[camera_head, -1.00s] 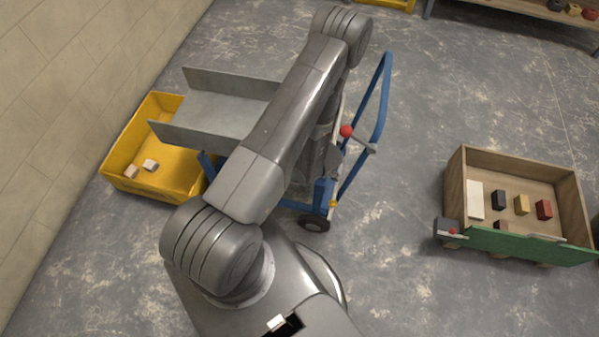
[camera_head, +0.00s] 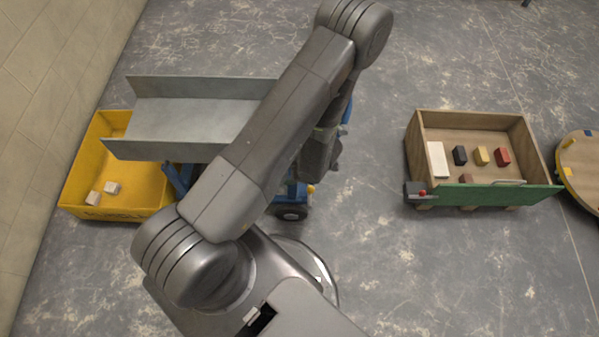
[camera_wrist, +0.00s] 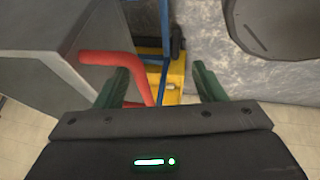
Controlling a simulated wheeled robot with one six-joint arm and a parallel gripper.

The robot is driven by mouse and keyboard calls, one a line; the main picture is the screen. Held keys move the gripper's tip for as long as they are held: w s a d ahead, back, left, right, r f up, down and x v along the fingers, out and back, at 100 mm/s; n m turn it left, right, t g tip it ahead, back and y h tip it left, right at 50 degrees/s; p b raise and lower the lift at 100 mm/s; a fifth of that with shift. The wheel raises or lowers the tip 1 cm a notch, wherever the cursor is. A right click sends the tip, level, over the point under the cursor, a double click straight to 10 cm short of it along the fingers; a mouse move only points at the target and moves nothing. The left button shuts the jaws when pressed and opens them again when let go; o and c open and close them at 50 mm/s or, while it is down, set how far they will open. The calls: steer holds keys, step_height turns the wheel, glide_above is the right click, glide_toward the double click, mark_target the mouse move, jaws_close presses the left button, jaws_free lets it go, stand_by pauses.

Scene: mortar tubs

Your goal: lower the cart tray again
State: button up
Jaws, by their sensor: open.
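The grey cart tray (camera_head: 185,122) is raised above the floor in the head view, its left end over a yellow tub. Its right end is hidden behind my arm. Part of the cart's blue frame (camera_head: 178,178) and a wheel (camera_head: 290,212) show below it. In the wrist view, my gripper (camera_wrist: 160,70) is open. A bent red bar (camera_wrist: 104,57) passes beyond the left finger and down into the space between the fingers. I cannot tell if it touches the finger. The jaws are hidden in the head view.
The yellow tub (camera_head: 85,190) holds two pale blocks and stands by the left wall. A wooden crate (camera_head: 420,150) with a green front and several blocks stands at right. A round wooden thing (camera_head: 580,165) is at the right edge. Floor between cart and crate is clear.

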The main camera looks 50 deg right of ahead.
steer(key=o, duration=0.6)
steer(key=shift+s+d+f, duration=0.1)
steer(key=shift+s+d, duration=0.1)
steer(key=shift+s, duration=0.45)
steer(key=shift+s+d, duration=0.2)
steer(key=shift+s, duration=0.4)
steer(key=shift+s+d+f, duration=0.1)
steer(key=shift+s+d, duration=0.1)
steer(key=shift+s, duration=0.45)
steer(key=shift+c, duration=0.2)
